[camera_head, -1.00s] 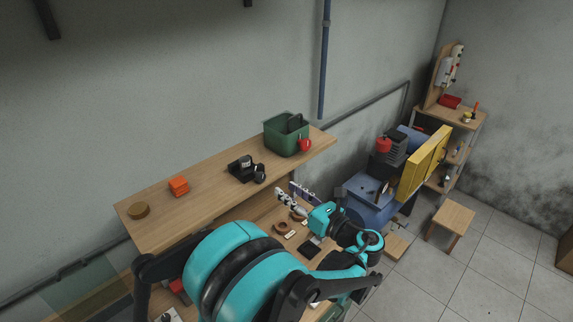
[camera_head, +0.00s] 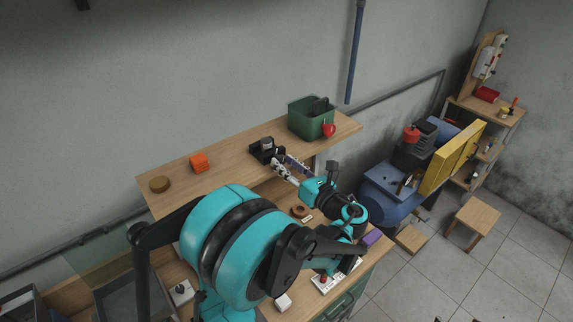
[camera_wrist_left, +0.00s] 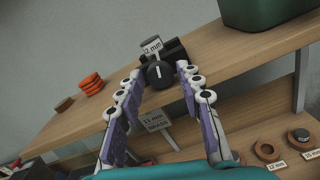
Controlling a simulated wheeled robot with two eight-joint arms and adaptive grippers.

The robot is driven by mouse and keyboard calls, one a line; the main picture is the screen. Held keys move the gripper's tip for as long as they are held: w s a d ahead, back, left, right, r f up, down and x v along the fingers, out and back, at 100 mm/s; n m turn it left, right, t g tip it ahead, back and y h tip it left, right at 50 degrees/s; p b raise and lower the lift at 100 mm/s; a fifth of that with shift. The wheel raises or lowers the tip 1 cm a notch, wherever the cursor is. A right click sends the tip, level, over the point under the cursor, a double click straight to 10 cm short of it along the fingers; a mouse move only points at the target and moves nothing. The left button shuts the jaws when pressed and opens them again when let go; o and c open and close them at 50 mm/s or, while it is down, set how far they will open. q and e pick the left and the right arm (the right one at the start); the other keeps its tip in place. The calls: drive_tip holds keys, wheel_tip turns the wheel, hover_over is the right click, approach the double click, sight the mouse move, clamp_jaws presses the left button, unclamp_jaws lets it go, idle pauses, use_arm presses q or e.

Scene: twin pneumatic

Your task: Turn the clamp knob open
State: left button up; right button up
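The black clamp (camera_head: 262,149) stands on the raised wooden shelf. In the left wrist view its round black knob (camera_wrist_left: 159,74) carries a white line that stands nearly upright, and a "12 mm" label (camera_wrist_left: 152,46) shows above it. My left gripper (camera_head: 284,168) is in front of the clamp, close to its knob side. In the left wrist view the left gripper's (camera_wrist_left: 160,72) fingers are spread and empty, with the knob showing between the tips. I cannot tell whether a fingertip touches the clamp. My right gripper is not in view.
A green bin (camera_head: 311,118) stands right of the clamp on the shelf (camera_head: 225,174). Below, rings (camera_wrist_left: 264,151) with size labels lie on the bench. A blue machine (camera_head: 385,195) stands at right.

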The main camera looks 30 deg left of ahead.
use_arm(q)
clamp_jaws()
drive_tip(key=shift+f+n+b, duration=0.15)
drive_tip(key=shift+n+b, duration=0.5)
drive_tip(key=shift+n, duration=1.05)
unclamp_jaws()
drive_tip(key=shift+d, duration=0.1)
